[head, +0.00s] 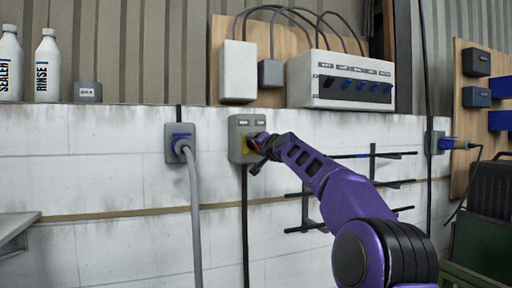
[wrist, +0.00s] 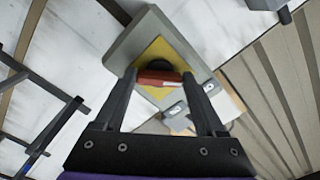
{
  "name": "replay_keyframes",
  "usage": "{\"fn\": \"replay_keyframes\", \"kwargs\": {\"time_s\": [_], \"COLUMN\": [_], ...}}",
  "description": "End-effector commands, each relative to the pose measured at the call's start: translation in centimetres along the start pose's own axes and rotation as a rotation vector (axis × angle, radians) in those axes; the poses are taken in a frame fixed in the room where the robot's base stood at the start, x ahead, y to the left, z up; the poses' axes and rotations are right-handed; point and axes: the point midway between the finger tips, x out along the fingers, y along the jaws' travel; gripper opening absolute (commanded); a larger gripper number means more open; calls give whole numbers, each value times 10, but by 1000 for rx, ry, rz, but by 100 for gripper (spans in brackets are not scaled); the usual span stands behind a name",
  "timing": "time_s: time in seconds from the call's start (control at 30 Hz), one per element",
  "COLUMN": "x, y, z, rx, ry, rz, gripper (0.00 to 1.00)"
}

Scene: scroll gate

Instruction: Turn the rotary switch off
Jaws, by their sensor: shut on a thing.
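The rotary switch is a grey wall box (head: 236,138) with a yellow plate, left of the middle in the head view. The wrist view shows the box (wrist: 133,43) tilted, its yellow plate (wrist: 178,48) and a red handle (wrist: 160,78) on a dark round base. My gripper (head: 258,147) reaches the box from the right and covers most of the plate in the head view. In the wrist view the two fingers of my gripper (wrist: 161,84) are on either side of the red handle and shut on it. The handle's far side is partly hidden.
A black rack (head: 374,160) stands out from the wall to the right. A breaker panel (head: 345,82) and bottles (head: 47,68) are above. A dark cable (head: 245,230) hangs below the switch.

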Motion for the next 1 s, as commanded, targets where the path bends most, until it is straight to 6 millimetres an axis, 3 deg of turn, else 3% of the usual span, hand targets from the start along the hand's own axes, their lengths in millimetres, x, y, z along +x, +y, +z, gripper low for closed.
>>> {"fn": "replay_keyframes", "kwargs": {"time_s": [0.37,0.4,0.53,0.83,1.0], "x": [0,0,0,-1,-15], "y": [0,0,0,1,3], "z": [2,2,1,1,0], "rx": [-9,-9,-8,-7,-7], "ry": [-4,-4,-3,-1,2], "rz": [1,1,1,1,0], "gripper": [17,74,98,100,100]}}
